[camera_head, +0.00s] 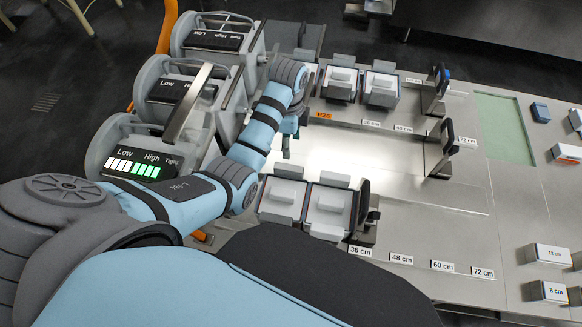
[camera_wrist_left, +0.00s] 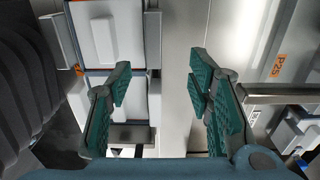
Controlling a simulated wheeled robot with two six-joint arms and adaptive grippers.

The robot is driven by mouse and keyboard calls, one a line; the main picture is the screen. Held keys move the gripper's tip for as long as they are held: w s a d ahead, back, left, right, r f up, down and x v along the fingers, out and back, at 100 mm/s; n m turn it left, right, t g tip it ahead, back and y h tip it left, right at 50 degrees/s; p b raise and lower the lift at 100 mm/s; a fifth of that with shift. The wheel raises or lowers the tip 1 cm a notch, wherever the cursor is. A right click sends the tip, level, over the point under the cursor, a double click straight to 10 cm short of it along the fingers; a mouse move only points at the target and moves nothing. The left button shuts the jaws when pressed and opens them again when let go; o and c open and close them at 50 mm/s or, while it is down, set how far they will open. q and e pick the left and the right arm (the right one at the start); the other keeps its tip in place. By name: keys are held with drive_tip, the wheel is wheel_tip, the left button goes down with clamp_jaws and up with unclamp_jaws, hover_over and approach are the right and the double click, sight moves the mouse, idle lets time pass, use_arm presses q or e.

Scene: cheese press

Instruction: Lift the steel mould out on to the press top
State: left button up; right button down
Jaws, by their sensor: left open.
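My left gripper (camera_head: 290,138) is open over the metal press top, at the left end of the middle lane, which holds no blocks. In the left wrist view its two green-padded fingers (camera_wrist_left: 158,88) are apart with nothing between them. Two pale box-like moulds with blocks on top, a left one (camera_head: 283,193) and a right one (camera_head: 328,204), sit in the near lane. Two similar ones, left (camera_head: 340,80) and right (camera_head: 381,88), sit in the far lane. I cannot tell which is the steel mould. Pale blocks (camera_wrist_left: 97,40) show beside the left finger.
Three grey gauge housings stand at the left; the nearest (camera_head: 140,165) has lit green bars. Dark upright end plates stand at the far lane (camera_head: 441,80), middle lane (camera_head: 447,140) and near lane (camera_head: 363,202). A green mat (camera_head: 505,125) lies at right. The middle lane's surface is clear.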

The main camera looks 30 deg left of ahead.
sight(289, 169)
use_arm(q)
drive_tip(key=f, duration=0.2)
drive_tip(key=s+f+b, duration=0.1)
drive_tip(key=f, duration=0.2)
drive_tip(key=s+f, duration=0.1)
drive_tip(key=f, duration=0.1)
drive_tip(key=shift+f+b, duration=0.2)
drive_tip(key=shift+b, duration=0.2)
drive_tip(key=f, duration=0.2)
drive_tip(key=f+b, duration=0.1)
drive_tip(key=f, duration=0.1)
drive_tip(key=w+f+b, duration=0.1)
drive_tip(key=f, duration=0.1)
drive_tip(key=shift+d, duration=0.15)
drive_tip(key=shift+s+r, duration=0.15)
drive_tip(key=shift+s, duration=0.05)
drive_tip(key=shift+c, duration=0.3)
clamp_jaws()
use_arm(e)
drive_tip(key=f, duration=0.1)
drive_tip(key=s+f, duration=0.1)
drive_tip(key=f, duration=0.1)
drive_tip(key=shift+s+f, duration=0.35)
drive_tip(key=shift+f, duration=0.05)
